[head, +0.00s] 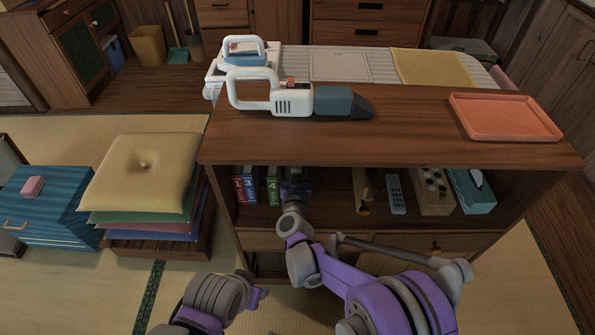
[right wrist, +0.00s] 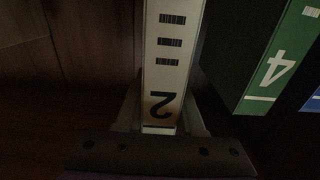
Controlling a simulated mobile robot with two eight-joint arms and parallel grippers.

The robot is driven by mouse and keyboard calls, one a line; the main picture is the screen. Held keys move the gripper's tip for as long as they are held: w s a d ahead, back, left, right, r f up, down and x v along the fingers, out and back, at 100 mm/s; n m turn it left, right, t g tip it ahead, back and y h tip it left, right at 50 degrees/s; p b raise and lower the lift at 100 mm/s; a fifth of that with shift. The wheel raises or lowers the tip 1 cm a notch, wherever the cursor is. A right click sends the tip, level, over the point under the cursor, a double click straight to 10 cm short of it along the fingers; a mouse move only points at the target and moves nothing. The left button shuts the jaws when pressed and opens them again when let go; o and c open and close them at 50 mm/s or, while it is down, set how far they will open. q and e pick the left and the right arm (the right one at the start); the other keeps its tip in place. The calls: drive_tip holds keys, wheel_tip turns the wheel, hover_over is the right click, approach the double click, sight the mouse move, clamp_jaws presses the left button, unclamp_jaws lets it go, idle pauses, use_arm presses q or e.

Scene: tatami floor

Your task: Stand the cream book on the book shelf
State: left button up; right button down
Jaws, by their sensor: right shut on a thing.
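The cream book (right wrist: 172,70) shows in the right wrist view as a pale spine with a black 2 and barcode marks, upside down in the picture. My right gripper (right wrist: 162,118) is shut on its spine, one finger on each side. In the head view my right gripper (head: 293,180) reaches into the book shelf (head: 330,213), just right of the green book (head: 273,190); I cannot make out the cream book there. Whether its base touches the shelf board is hidden.
The green book marked 4 (right wrist: 280,62) stands beside the cream book, with a dark gap between. Red (head: 238,188) and blue (head: 250,184) books stand further left. A remote (head: 396,194), a wooden box (head: 432,190) and a tissue box (head: 472,190) stand right. The shelf's top (head: 410,135) overhangs.

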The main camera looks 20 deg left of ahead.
drive_tip(key=shift+f+b, duration=0.45)
drive_tip(key=shift+f, duration=1.35)
drive_tip(key=c, duration=0.5)
unclamp_jaws()
drive_tip(key=shift+s+r, duration=0.1)
drive_tip(key=shift+r, duration=0.1)
drive_tip(key=p+v, duration=0.1)
drive_tip(key=v, duration=1.1)
drive_tip(key=shift+p, duration=0.3)
